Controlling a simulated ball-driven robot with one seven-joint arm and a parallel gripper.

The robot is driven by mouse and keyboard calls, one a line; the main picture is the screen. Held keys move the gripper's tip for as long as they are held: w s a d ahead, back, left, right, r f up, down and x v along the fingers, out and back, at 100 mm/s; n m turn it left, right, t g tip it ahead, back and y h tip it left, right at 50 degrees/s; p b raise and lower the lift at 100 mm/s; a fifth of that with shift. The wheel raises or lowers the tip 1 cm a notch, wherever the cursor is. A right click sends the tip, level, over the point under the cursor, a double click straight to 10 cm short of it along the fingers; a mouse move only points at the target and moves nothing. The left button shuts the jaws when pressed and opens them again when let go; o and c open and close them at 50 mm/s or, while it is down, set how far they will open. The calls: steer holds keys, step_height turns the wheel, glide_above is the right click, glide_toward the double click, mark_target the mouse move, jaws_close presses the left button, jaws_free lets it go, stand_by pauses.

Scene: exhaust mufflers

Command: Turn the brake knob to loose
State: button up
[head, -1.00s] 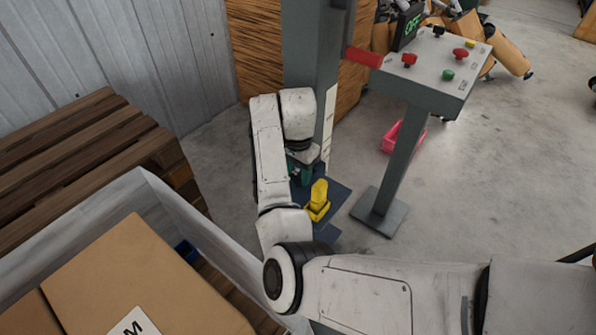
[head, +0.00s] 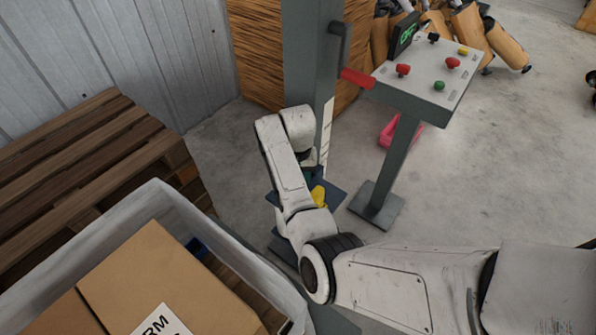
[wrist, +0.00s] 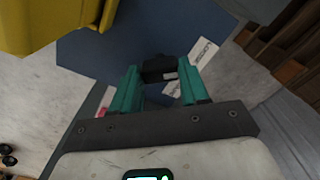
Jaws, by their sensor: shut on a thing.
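The brake knob (wrist: 158,67) is a small black piece between my gripper's teal fingers in the wrist view. My gripper (wrist: 160,84) is shut on it. White labels (wrist: 204,54) lie on the dark blue plate (wrist: 215,28) beside the knob; their print is too small to read surely. In the head view my gripper (head: 309,175) is low beside the grey post, mostly hidden by my own arm, and the knob is hidden there.
A yellow part (head: 319,196) stands close by my gripper. The grey post (head: 310,70) rises behind it. A control console (head: 425,85) with coloured buttons stands to the right. A crate with a carton (head: 160,275) and a wooden pallet (head: 85,155) are at left.

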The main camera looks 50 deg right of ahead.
steer(key=shift+r+n+p, duration=0.1)
steer(key=shift+n+p, duration=0.3)
steer(key=shift+n, duration=0.2)
steer(key=o, duration=1.1)
steer(key=shift+c, duration=0.2)
step_height(320, 180, up, 11)
steer(key=shift+f, duration=0.2)
